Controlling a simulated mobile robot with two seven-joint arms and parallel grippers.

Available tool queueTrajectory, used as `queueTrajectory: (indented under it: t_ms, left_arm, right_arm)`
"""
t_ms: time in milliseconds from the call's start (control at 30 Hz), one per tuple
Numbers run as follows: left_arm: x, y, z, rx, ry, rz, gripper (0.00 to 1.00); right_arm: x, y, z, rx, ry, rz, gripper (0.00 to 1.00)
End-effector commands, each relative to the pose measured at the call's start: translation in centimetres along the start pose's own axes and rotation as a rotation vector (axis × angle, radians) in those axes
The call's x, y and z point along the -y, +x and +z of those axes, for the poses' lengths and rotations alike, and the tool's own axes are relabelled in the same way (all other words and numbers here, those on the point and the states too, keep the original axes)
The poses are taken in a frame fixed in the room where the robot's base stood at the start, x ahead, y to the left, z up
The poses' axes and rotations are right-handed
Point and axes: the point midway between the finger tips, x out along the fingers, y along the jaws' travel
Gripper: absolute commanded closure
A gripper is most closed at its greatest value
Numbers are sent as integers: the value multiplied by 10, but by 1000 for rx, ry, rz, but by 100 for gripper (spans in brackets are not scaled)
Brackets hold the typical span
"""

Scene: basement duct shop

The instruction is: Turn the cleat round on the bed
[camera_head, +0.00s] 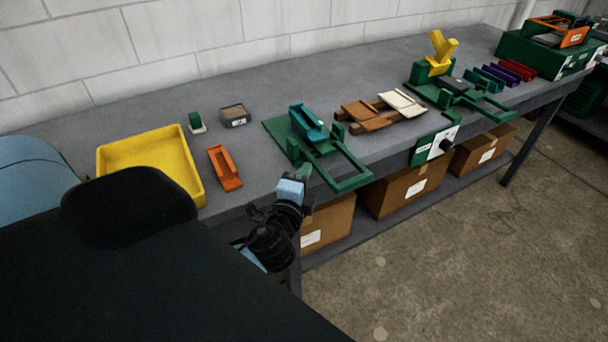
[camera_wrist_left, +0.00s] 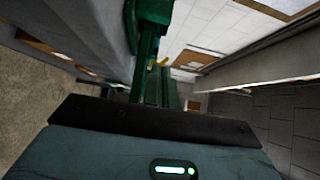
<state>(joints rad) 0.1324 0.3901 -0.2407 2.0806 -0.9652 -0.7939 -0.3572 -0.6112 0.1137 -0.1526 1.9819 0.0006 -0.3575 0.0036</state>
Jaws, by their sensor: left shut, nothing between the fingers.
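A teal channel-shaped cleat (camera_head: 307,123) lies on the green bed (camera_head: 283,137) near the middle of the bench. It lies lengthwise from back left to front right, with its open side up. The bed has a low green frame (camera_head: 350,168) reaching towards the bench's front edge. My left gripper (camera_head: 304,172) is shut and empty, close to the front of the bed and short of the cleat. In the left wrist view green parts show ahead of the gripper body; I cannot make out the cleat there. My right gripper is not in view.
A yellow tray (camera_head: 202,186) and an orange channel piece (camera_head: 224,168) lie left of the bed. Brown and cream plates (camera_head: 402,101) lie to the right. Cardboard boxes (camera_head: 408,193) stand on the shelf below.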

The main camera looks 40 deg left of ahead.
Motion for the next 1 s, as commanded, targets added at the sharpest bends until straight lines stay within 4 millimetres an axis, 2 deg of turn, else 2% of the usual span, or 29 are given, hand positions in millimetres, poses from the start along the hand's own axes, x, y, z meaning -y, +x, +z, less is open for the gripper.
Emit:
queueTrajectory:
  t_ms: [400,467,567,667,700,767,800,867,900,1000]
  left_arm:
    - [-1,1,1,-2,-2,3,100]
    - [-8,-2,0,-8,-14,22,100]
    - [-40,-16,-3,-34,-78,110,100]
    - [-95,-49,-8,-70,-212,275,100]
    - [-121,-69,-11,-80,-285,356,100]
    - [-158,-103,-14,-84,-410,482,100]
    - [-180,-128,-16,-78,-498,563,100]
    - [-209,-166,-17,-54,-630,675,100]
    - [-225,-190,-18,-31,-718,742,100]
    - [-252,-247,-18,42,-921,877,100]
  right_arm:
    - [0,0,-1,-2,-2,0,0]
    - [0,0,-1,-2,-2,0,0]
    - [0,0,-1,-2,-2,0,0]
    - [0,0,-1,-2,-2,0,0]
    - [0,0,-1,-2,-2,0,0]
    - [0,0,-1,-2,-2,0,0]
    - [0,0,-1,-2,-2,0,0]
    - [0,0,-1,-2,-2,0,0]
    - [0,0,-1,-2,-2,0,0]
    - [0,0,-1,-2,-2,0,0]
